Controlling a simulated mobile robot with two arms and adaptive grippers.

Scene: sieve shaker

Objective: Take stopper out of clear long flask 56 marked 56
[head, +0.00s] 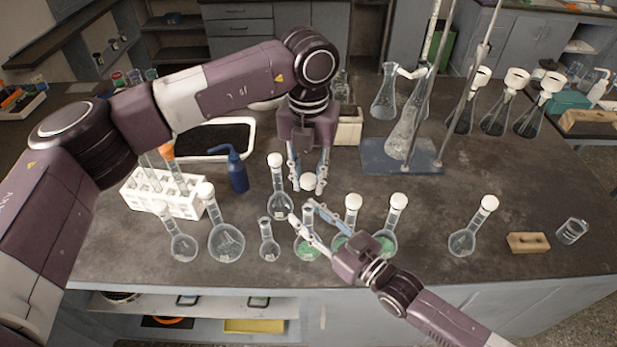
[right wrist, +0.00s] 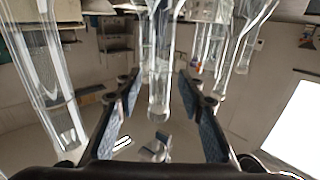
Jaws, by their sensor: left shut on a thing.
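My left gripper (head: 308,186) is shut on a white stopper (head: 308,180), held above the row of flasks. Below it stands a clear long-necked flask (head: 306,247) with some green liquid low in its bulb; its mouth shows no stopper. I cannot read the number 56 on any flask. My right gripper (head: 301,211) is open, with its fingers on either side of that flask's neck. In the right wrist view, a bare glass neck (right wrist: 159,85) stands between the two spread fingers, with gaps at both sides.
Stoppered flasks (head: 226,240) (head: 279,200) (head: 387,240) (head: 463,241) and a small open flask (head: 268,245) stand close by. A white rack (head: 160,204), a blue wash bottle (head: 237,174) and a blue stand base (head: 380,158) are farther back.

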